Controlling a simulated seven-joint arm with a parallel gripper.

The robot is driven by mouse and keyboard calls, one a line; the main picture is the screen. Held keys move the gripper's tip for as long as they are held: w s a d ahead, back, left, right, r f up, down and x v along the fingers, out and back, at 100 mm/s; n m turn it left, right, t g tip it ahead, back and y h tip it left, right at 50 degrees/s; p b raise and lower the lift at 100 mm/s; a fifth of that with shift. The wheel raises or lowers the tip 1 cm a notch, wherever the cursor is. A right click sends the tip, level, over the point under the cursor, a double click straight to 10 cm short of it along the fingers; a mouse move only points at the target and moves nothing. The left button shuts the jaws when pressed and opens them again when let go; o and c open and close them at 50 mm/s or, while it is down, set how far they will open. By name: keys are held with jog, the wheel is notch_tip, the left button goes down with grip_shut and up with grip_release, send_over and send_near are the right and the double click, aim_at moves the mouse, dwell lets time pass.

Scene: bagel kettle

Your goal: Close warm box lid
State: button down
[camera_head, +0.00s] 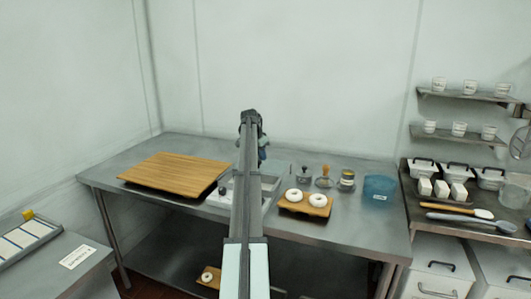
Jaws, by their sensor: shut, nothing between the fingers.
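My arm reaches forward over the middle of the steel table, and my gripper (262,155) shows small and dark at its far end, shut and empty. Below it stands a grey, box-like container (270,184), partly hidden behind my arm. This may be the warm box, but I cannot be sure. Its lid cannot be told apart clearly, nor whether it is open. The gripper appears above the container's back part; I cannot tell whether they touch.
The steel table (340,225) holds a large wooden board (178,171) at left. Right of the container are a small board (305,208) with two white bagels (317,200), stamp-like tools (325,178), a jar (347,180) and a blue tub (379,188). Lidded bins (440,268) stand far right.

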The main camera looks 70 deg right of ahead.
jog(key=shift+a, duration=0.15)
jog(key=a, duration=1.5)
jog(key=shift+f, duration=0.1)
jog(key=s+d, duration=0.2)
jog(key=d, duration=0.2)
jog(key=v, duration=1)
jog(key=shift+r, duration=0.4)
